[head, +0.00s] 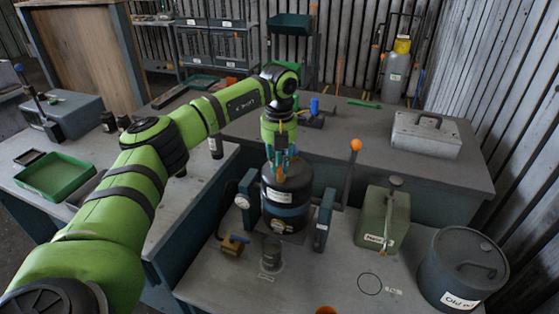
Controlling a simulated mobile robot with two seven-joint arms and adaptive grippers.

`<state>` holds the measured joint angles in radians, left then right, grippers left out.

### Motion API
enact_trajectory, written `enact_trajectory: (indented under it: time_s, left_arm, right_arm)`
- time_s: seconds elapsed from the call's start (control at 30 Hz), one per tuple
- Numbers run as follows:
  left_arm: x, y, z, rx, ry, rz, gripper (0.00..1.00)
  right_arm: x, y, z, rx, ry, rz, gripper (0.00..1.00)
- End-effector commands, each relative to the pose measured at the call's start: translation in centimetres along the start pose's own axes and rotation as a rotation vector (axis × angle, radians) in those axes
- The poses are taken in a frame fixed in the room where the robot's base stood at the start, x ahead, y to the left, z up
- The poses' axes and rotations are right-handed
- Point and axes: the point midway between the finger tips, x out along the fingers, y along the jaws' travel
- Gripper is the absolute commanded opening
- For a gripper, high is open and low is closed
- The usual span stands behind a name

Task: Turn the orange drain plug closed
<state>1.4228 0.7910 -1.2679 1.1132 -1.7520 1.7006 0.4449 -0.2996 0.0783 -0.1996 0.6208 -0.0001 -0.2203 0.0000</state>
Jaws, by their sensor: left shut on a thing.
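My left gripper (280,172) reaches down from above onto the top of a dark cylindrical housing (288,197) with white labels. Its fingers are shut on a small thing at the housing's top. The fingers mostly hide that thing, so I cannot tell its shape or whether it is the orange drain plug. I cannot tell whether that is the plug. My right gripper is not in view.
A lever with an orange knob (355,145) rises right of the housing. A green can (383,220) and a dark lidded drum (462,270) stand further right. A round gauge (242,201) is left of the housing. A grey case (425,134) lies on the back bench.

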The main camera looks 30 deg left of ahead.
Motion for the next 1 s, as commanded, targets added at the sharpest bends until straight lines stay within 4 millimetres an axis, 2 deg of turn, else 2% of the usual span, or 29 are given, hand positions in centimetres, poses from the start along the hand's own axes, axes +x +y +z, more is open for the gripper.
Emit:
enact_trajectory:
  time_s: [1.0]
  left_arm:
    - [-0.14, 0.16, 0.60, 0.963, -0.003, 0.001, 0.00]
  right_arm:
    - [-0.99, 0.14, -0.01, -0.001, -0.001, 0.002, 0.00]
